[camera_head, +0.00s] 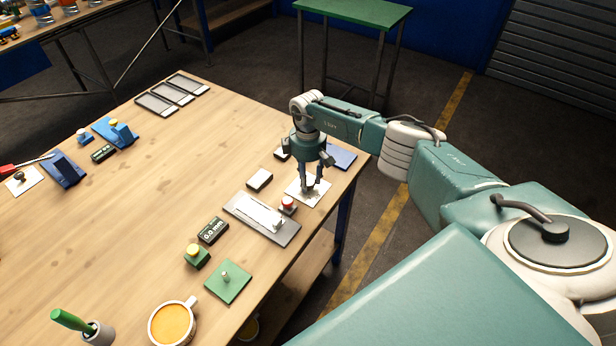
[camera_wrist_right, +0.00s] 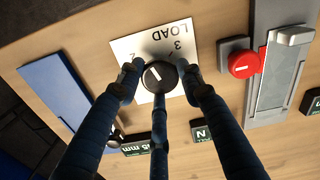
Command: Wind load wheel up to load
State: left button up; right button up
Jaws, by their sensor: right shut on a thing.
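The load wheel is a round black knob (camera_wrist_right: 160,77) with a white pointer mark, on a white plate (camera_wrist_right: 148,44) printed LOAD. Digits show on the plate near my fingertips; my fingers hide part of the scale. In the head view the plate (camera_head: 319,198) lies near the table's right edge, the knob mostly hidden by my gripper. My right gripper (camera_head: 309,189) points down at it, and in the wrist view its three fingers (camera_wrist_right: 159,84) close around the knob. My left gripper is not in view.
A grey slide fixture (camera_head: 250,212) with a red button (camera_head: 288,203) sits beside the plate. A blue pad (camera_head: 341,156) lies on its other side. A display (camera_head: 213,230) reads 0.0 mm. A green plate (camera_head: 228,281) and orange-filled mug (camera_head: 172,325) stand nearer. The table's middle is clear.

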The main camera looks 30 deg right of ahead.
aim_at(308, 181)
jog(key=shift+w+d+r, duration=0.1)
jog(key=o, duration=1.2)
notch_tip(308, 181, up, 12)
jog(key=shift+f, duration=0.1)
